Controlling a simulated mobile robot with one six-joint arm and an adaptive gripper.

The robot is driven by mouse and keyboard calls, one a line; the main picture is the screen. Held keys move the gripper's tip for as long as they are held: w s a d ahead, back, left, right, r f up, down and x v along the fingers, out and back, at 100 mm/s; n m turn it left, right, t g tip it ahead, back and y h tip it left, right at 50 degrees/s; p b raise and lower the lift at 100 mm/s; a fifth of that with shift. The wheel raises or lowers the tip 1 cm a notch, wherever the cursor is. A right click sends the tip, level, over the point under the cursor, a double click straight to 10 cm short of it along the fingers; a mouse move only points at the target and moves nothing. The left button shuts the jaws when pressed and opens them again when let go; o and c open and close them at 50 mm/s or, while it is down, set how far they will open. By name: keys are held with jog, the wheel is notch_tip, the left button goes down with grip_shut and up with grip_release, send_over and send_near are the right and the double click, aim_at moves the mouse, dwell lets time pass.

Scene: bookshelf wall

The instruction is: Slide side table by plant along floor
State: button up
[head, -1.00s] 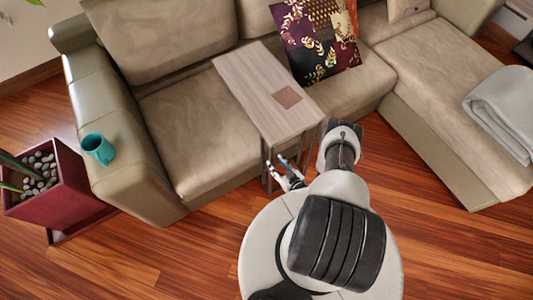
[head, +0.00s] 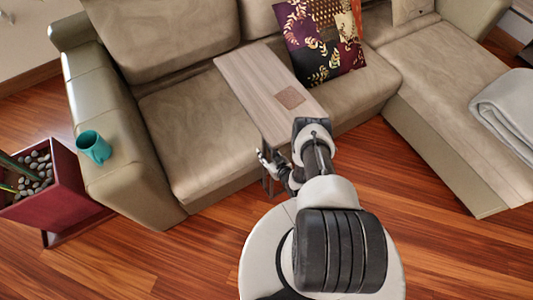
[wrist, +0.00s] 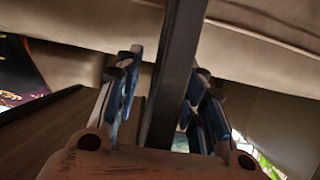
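The side table has a pale wood top (head: 255,78) with a darker square near its front end, and thin dark legs. It stands in front of the sofa, its top reaching over the seat. My gripper (head: 266,166) is low at the table's front end, beside its legs, partly hidden by my arm. In the wrist view, a dark upright table leg (wrist: 178,60) passes between the two fingers of my gripper (wrist: 162,100). The fingers are apart, with a gap on the left of the leg. The potted plant's dark red planter (head: 55,190) stands at the far left, by the sofa arm.
A beige sofa (head: 190,130) fills the back, with a chaise section at the right. A teal mug (head: 94,147) sits on the left sofa arm. A patterned cushion (head: 318,40) and a folded grey blanket (head: 507,105) lie on it. Wooden floor (head: 150,255) is clear at the front left.

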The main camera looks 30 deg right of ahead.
jog(key=shift+c, duration=0.4)
grip_shut()
dwell(0.6)
